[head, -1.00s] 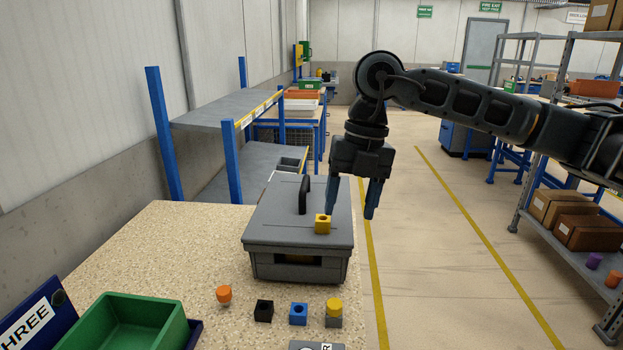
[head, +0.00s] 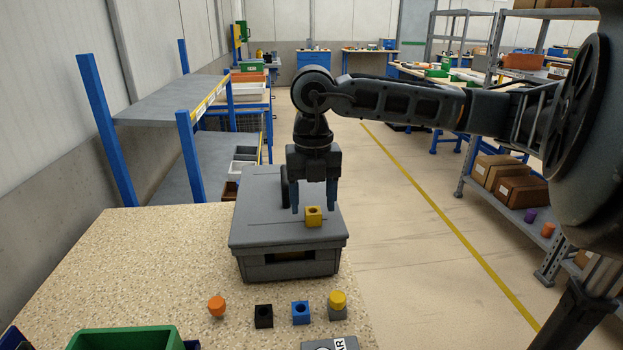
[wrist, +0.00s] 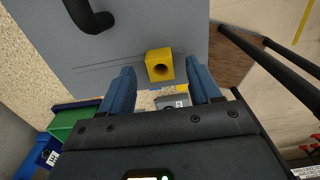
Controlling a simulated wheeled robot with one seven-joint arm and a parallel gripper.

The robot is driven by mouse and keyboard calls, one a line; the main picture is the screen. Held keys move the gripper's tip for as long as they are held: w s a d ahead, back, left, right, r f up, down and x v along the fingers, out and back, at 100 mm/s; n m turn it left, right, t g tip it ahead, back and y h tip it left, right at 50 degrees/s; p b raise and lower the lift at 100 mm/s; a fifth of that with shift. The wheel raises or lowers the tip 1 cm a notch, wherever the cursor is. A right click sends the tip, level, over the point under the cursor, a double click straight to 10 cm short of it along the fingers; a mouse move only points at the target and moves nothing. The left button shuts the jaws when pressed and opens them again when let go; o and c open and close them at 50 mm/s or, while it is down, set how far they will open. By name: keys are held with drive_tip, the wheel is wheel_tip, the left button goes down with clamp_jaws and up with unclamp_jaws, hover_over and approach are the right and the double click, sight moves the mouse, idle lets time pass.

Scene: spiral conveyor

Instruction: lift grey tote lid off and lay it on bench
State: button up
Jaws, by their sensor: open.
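The grey tote (head: 290,265) stands on the speckled bench (head: 160,250) near its right edge, with its flat grey lid (head: 262,222) on top. The lid's dark handle (head: 284,188) is partly behind my gripper in the head view; it also shows at the upper left of the wrist view (wrist: 92,18). A yellow block with a round hole (head: 313,216) sits on the lid. My gripper (head: 313,211) is open and points down over the lid by the yellow block. In the wrist view the block (wrist: 159,66) appears between and beyond the blue fingers, with nothing gripped.
Along the bench front are an orange piece (head: 216,306), a black block (head: 264,316), a blue block (head: 300,312) and a yellow piece on a grey block (head: 337,305). A green bin (head: 125,341) is at front left. The bench's left part is clear.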

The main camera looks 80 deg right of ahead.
drive_tip(key=shift+f, duration=1.2)
drive_tip(key=shift+c, duration=0.4)
clamp_jaws()
